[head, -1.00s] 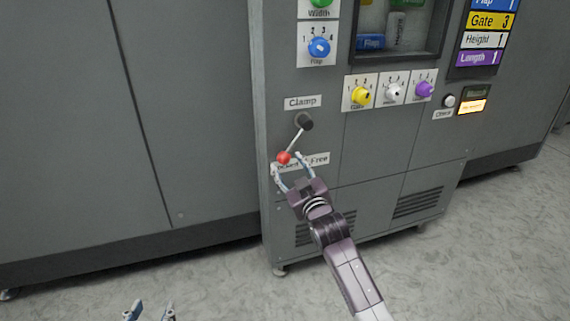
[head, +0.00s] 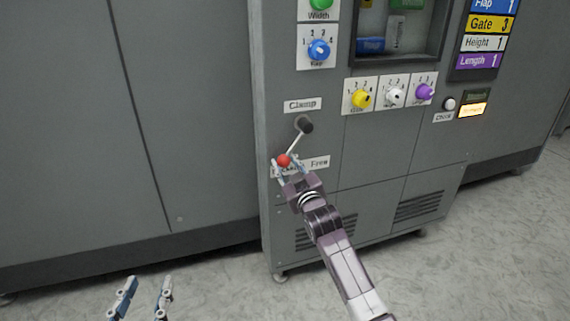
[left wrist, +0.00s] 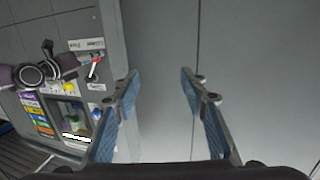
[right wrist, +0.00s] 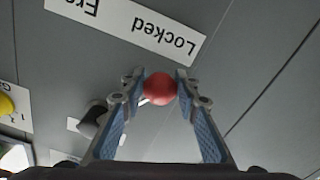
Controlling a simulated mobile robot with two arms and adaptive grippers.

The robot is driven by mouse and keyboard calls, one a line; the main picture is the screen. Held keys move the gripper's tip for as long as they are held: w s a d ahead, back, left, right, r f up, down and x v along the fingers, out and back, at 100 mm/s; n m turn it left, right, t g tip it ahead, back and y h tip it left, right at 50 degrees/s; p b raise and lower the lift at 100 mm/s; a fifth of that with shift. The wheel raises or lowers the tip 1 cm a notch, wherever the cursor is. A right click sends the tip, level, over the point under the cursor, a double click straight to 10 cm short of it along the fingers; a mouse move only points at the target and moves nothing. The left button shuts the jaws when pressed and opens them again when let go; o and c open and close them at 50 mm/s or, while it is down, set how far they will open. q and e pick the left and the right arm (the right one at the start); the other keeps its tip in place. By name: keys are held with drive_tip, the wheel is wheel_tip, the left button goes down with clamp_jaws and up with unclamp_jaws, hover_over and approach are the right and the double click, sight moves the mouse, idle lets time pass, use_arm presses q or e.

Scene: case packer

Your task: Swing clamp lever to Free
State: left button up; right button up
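The clamp lever has a red ball knob (head: 283,160) at the lower end of a pale rod (head: 295,143) that hangs down-left from a dark pivot (head: 305,124). The knob is over the Locked side of the Locked/Free label (head: 318,162). My right gripper (head: 286,163) is at the knob. In the right wrist view the red knob (right wrist: 160,88) sits between the fingertips, which are close to it on both sides; whether they press on it is hard to tell. My left gripper (head: 147,284) is open and empty, low over the floor.
Above the lever are the Clamp label (head: 303,104) and the blue Flap knob (head: 319,50). Yellow (head: 362,99), white (head: 395,96) and purple (head: 424,92) knobs are to the right. Bare panel lies right of the rod. A vent (head: 419,205) is lower down.

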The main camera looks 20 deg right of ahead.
clamp_jaws()
